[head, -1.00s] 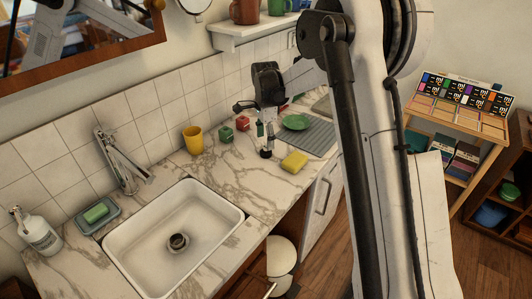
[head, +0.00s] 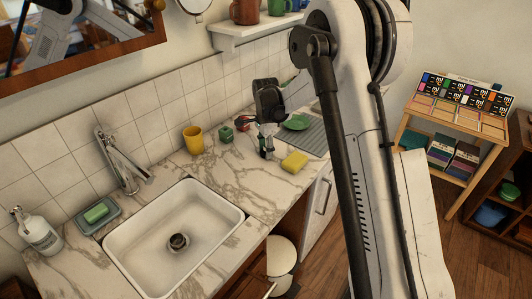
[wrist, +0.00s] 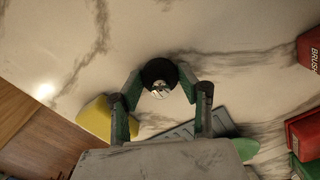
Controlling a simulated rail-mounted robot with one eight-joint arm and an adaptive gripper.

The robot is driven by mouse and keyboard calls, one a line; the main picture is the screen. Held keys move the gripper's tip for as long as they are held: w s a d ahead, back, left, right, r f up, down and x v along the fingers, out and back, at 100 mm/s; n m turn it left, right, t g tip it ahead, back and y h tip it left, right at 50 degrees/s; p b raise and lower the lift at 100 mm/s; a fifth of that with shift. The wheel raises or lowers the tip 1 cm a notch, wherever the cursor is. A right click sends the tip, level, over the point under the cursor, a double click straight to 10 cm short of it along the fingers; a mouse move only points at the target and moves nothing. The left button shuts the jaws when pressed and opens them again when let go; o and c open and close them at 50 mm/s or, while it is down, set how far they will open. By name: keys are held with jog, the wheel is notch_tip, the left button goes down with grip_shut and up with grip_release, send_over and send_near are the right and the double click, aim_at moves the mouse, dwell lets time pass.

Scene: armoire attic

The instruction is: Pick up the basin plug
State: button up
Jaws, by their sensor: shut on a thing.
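The basin plug (wrist: 158,75) shows in the wrist view as a small black round piece with a shiny metal top. It sits between the fingertips of my gripper (wrist: 160,88), which are shut on it from both sides. Beneath it is the pale veined marble counter. In the head view my gripper (head: 267,147) is low over the counter, right of the sink and just left of the yellow sponge. The plug itself is mostly hidden there by the fingers.
The yellow sponge (head: 295,161) lies close to the right of my gripper. A green dish (head: 297,122) and grey ribbed mat (head: 314,138) are behind it. Small containers and a yellow cup (head: 193,139) stand to the left. The white sink (head: 140,251) is at front left.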

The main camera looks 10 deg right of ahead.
jog(key=shift+c, duration=0.8)
